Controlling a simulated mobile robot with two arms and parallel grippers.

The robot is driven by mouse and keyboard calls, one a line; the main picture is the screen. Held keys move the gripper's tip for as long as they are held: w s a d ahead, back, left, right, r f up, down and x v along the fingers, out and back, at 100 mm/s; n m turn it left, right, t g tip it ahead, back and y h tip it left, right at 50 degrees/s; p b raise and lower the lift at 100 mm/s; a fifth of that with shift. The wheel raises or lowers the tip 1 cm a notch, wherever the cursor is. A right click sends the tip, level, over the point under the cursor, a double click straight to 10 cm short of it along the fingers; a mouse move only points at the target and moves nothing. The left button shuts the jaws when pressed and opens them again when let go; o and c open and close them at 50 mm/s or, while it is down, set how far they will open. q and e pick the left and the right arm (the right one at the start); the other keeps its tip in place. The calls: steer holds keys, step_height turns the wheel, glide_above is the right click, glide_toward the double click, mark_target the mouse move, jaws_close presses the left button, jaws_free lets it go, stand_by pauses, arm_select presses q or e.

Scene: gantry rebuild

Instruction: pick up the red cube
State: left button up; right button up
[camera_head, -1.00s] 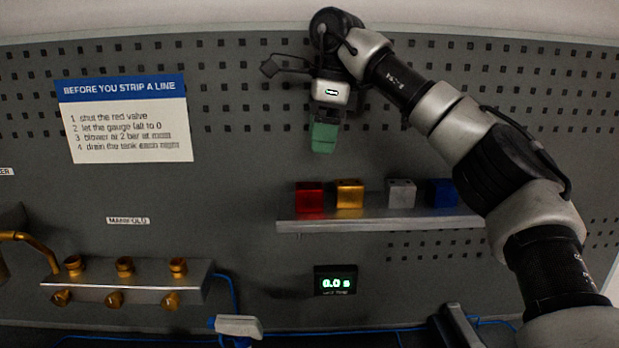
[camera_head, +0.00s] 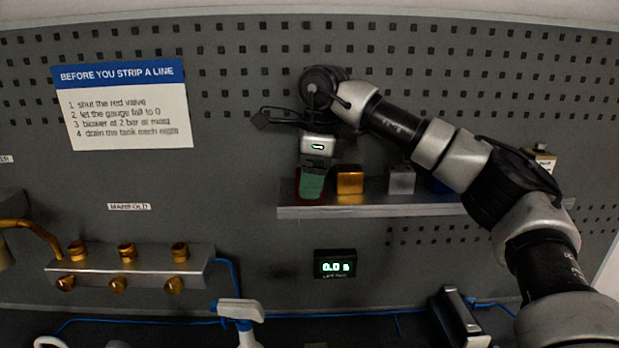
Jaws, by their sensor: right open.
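The red cube (camera_head: 298,184) sits at the left end of a grey metal shelf (camera_head: 390,210) on the wall. Most of it is hidden behind my right gripper; only thin red edges show. My right gripper (camera_head: 312,188) points down in front of the red cube or around it; I cannot tell which, nor whether it touches. Its green finger pad faces me, and the jaws are open. My left gripper is not in view.
A gold cube (camera_head: 350,180) and a silver cube (camera_head: 401,180) stand to the right on the shelf. A blue cube (camera_head: 440,187) is partly behind my right arm. A small timer display (camera_head: 335,264) hangs below.

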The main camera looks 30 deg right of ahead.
steer(key=c, duration=1.1)
steer(key=shift+c, duration=0.2)
steer(key=shift+r, duration=0.15)
